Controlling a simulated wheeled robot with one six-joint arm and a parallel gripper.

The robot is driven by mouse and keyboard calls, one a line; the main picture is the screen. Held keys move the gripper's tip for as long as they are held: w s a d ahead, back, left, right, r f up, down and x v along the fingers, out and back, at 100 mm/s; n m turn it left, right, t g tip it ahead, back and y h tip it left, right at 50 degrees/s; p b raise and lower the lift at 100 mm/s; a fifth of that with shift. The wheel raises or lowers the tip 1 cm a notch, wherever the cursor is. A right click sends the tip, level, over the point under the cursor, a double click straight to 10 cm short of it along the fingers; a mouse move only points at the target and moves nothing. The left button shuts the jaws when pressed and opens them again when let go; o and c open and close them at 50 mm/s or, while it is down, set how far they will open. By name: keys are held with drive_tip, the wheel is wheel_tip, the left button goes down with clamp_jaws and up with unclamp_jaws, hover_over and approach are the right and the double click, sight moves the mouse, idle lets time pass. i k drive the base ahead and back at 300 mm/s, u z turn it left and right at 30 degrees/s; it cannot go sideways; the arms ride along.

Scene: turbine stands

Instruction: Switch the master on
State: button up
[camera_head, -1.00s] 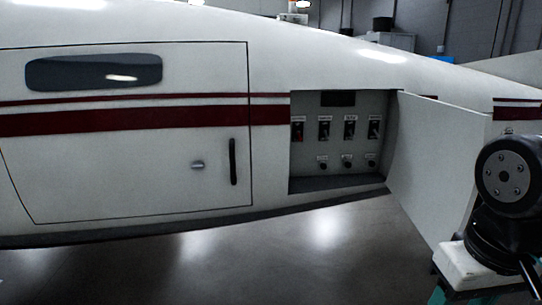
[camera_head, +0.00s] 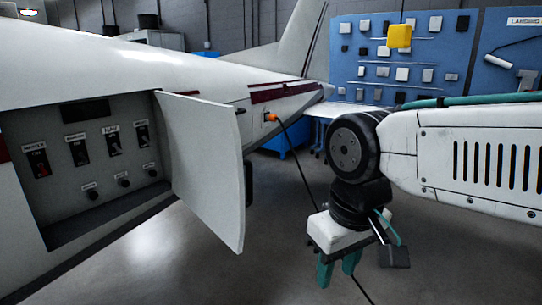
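The master switch (camera_head: 38,163) is a red switch at the left end of the upper row in the open panel bay (camera_head: 75,190) on the white aircraft's side. Its label above reads MASTER. Whether its lever is up or down is too small to tell. My gripper (camera_head: 337,268) hangs pointing down at the lower middle of the view, right of the bay and well apart from the switch. Its two teal fingers stand apart with nothing seen between them.
The bay's open door (camera_head: 208,165) stands out between the switches and my gripper. Three dark switches and several small knobs share the panel. A black cable with an orange plug (camera_head: 271,117) runs from the fuselage to the floor. A blue tool wall (camera_head: 410,60) stands behind.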

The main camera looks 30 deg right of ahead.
sight(40, 164)
drive_tip(key=z, duration=2.05)
drive_tip(key=i, duration=1.8)
drive_tip(key=u, duration=4.75)
drive_tip(key=i, duration=1.05)
